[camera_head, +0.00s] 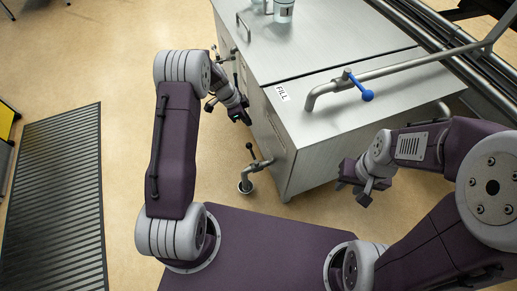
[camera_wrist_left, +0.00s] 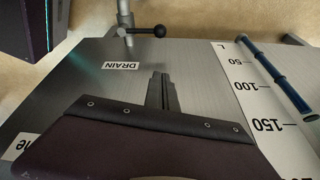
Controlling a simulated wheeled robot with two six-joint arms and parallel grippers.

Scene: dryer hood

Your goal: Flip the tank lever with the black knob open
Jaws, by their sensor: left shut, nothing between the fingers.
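A lever with a black knob (camera_head: 250,146) stands on a bent pipe low in front of the metal tank (camera_head: 318,98). In the left wrist view a black knob (camera_wrist_left: 160,31) sits at the end of a short lever on a metal pipe (camera_wrist_left: 125,20), beside a DRAIN label (camera_wrist_left: 121,66). My left gripper (camera_head: 243,116) is beside the tank front, above and left of the low lever, apart from it. In the left wrist view its fingers (camera_wrist_left: 161,78) are together and empty. My right gripper (camera_head: 358,190) hangs right of the tank corner; its finger gap is unclear.
A blue-knobbed lever (camera_head: 366,95) sits on the pipe over the tank top, near a FILL label (camera_head: 282,93). More pipe fittings (camera_head: 222,54) stick out of the tank front. A litre scale (camera_wrist_left: 258,100) shows in the left wrist view.

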